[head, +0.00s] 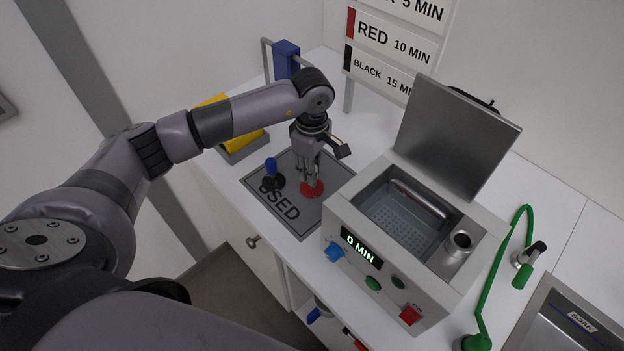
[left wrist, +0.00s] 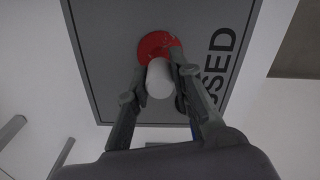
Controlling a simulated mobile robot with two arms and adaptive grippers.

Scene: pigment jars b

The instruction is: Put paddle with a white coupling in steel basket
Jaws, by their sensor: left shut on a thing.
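The paddle with a white coupling is at the grey USED mat (head: 292,226). In the head view its red disc (head: 313,190) shows below my left gripper (head: 311,183). In the left wrist view the white coupling (left wrist: 160,80) points toward the camera, with the red disc (left wrist: 155,44) behind it. My left gripper's fingers (left wrist: 160,88) stand on both sides of the coupling, shut on it. The steel basket (head: 398,228), with a perforated floor, sits inside the open bath (head: 343,210). My right gripper is not in view.
A dark paddle with a blue coupling (head: 271,165) stands on the mat, left of my gripper. The bath's raised lid (head: 455,135) stands behind the basket. A steel cup (head: 459,241) is at the bath's right end. A green hose (head: 497,275) runs to the right.

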